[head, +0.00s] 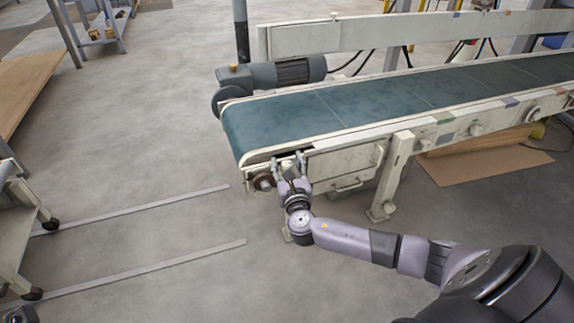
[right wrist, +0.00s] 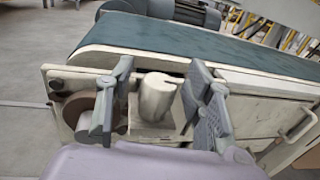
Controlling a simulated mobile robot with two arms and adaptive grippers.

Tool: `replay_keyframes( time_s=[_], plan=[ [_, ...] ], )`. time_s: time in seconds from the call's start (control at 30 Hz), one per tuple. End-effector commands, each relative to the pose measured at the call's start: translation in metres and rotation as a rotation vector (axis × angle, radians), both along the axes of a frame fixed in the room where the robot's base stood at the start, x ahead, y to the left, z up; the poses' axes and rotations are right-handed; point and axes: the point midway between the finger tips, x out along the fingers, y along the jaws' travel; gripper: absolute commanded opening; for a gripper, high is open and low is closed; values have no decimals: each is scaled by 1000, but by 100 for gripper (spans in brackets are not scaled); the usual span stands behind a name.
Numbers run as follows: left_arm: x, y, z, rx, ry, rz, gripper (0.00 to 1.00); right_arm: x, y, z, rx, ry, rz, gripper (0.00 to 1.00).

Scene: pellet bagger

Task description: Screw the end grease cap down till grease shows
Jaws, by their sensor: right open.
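A pale, cylindrical grease cap (right wrist: 155,97) stands out from a square plate on the side of the conveyor's end, in the right wrist view. My right gripper (head: 290,162) is at the near side of the conveyor end in the head view. Its two grey fingers (right wrist: 161,72) are spread, one on each side of the cap, with visible gaps to it. No grease can be made out on the cap. My left gripper is not seen.
The conveyor (head: 330,108) has a green belt and a cream frame, with a motor (head: 290,72) on its far side. A roller end (head: 264,183) sits just left of the gripper. A cart (head: 20,225) stands at the left. The floor between is clear.

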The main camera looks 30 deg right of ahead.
Motion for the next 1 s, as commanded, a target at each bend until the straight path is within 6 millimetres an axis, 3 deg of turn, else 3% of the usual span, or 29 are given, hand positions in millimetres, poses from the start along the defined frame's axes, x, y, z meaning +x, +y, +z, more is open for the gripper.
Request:
replay_keyframes(
  time_s=[0.73,1.0],
  plan=[
    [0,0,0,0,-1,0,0,0,0,0,1,0,0,0],
    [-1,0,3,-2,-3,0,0,0,1,0,2,0,-24,0]
  ],
)
